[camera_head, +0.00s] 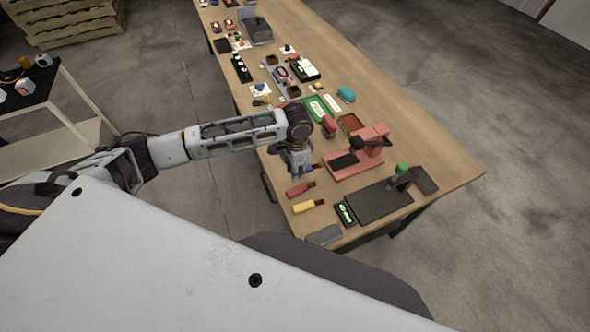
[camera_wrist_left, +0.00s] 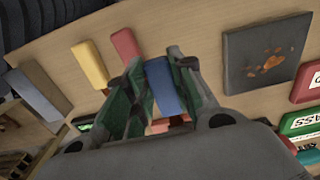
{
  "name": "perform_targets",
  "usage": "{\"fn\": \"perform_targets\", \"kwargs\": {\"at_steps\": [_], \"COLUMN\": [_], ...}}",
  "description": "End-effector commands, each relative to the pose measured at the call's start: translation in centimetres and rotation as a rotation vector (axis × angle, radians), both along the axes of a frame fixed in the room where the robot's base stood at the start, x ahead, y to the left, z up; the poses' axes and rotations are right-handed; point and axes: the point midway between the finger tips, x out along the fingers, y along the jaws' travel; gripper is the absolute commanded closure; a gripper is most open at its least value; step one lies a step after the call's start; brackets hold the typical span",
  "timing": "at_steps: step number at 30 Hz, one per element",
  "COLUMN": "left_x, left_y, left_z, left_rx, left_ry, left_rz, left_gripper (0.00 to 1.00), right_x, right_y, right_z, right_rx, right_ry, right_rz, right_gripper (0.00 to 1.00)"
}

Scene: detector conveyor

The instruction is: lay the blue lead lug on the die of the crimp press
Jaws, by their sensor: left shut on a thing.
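My left gripper (camera_head: 300,174) is at the near-left edge of the bench, left of the red crimp press (camera_head: 372,137). In the left wrist view its green-padded fingers (camera_wrist_left: 155,85) are shut on the blue lead lug (camera_wrist_left: 160,84). In the head view the gripper hides the lug's blue body; a brown tip shows beside the fingers. I cannot tell whether the lug is clear of the bench top. A dark block on the press base, probably the die (camera_head: 343,161), has nothing visible on it. My right gripper is not in view.
A red lug (camera_head: 299,190) and a yellow lug (camera_head: 307,206) lie just in front of the gripper. A dark flat panel (camera_head: 378,203) lies in front of the press. A green card (camera_head: 320,108) and a red rounded object (camera_head: 329,127) lie behind the gripper.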

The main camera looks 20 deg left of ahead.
Motion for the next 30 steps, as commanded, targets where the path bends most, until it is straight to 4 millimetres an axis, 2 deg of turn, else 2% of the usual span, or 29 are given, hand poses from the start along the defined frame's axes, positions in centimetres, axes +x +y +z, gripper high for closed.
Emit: {"fn": "perform_targets", "kwargs": {"at_steps": [16, 30], "left_x": [1.8, 3.3], "left_y": [-1.8, -3.4], "left_z": [-0.5, -1.2], "left_rx": [-0.001, -0.001], "left_ry": [-0.001, -0.001], "left_rz": [0.000, -0.001], "left_gripper": [1.00, 1.00], "right_x": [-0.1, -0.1], "right_y": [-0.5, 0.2], "right_z": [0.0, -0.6], "right_rx": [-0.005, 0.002], "right_ry": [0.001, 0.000], "right_rz": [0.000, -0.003], "right_gripper": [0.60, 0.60]}}
